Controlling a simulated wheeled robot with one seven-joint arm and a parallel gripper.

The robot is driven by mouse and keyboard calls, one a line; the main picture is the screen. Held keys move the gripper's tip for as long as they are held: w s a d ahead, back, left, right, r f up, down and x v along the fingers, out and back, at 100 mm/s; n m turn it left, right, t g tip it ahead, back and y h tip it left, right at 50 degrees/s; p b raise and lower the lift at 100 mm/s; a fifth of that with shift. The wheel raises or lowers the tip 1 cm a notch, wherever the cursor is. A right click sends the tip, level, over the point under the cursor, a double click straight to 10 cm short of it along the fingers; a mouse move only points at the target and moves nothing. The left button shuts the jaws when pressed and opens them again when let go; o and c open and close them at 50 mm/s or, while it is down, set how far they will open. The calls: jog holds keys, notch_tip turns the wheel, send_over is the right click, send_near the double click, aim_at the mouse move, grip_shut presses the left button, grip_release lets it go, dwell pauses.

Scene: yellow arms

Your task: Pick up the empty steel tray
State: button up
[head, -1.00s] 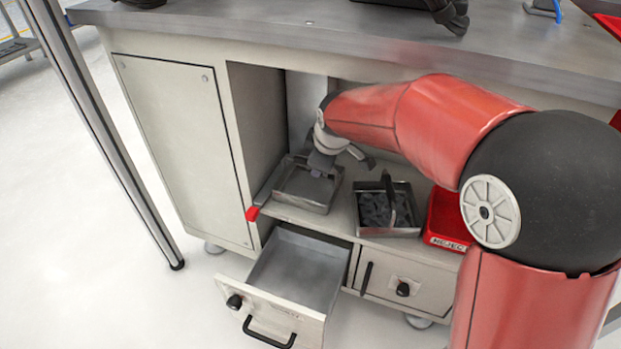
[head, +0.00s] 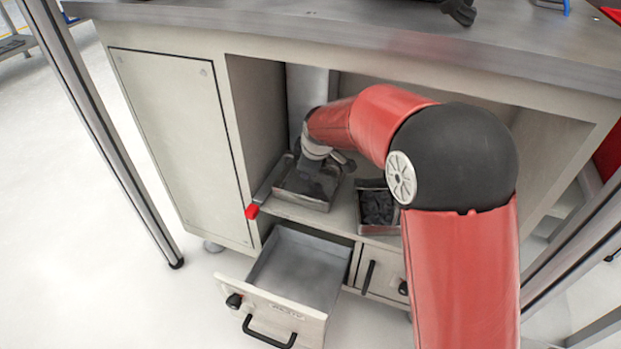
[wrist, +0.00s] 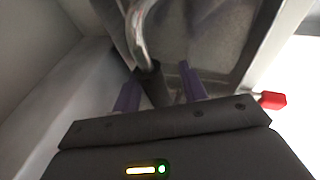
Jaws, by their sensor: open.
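The steel tray (head: 318,204) sits at the left of the open shelf in the bench, and its floor looks bare where I can see it. My gripper (wrist: 160,90) is open, reaching down over this tray; in the head view my wrist covers much of its inside. In the wrist view the tray (wrist: 222,40) fills the upper middle. A curved metal handle with a dark grip (wrist: 152,85) lies between my two purple fingers. I cannot tell whether the fingers touch it.
A second steel tray (head: 378,229) with dark parts stands to the right, partly behind my arm. A bar with a red tip (head: 252,211) lies along the steel tray's left side. An open, empty drawer (head: 298,270) juts out below. The benchtop (head: 330,40) overhangs the shelf.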

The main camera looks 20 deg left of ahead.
grip_shut()
jog(key=shift+r, duration=0.1)
dwell(0.3)
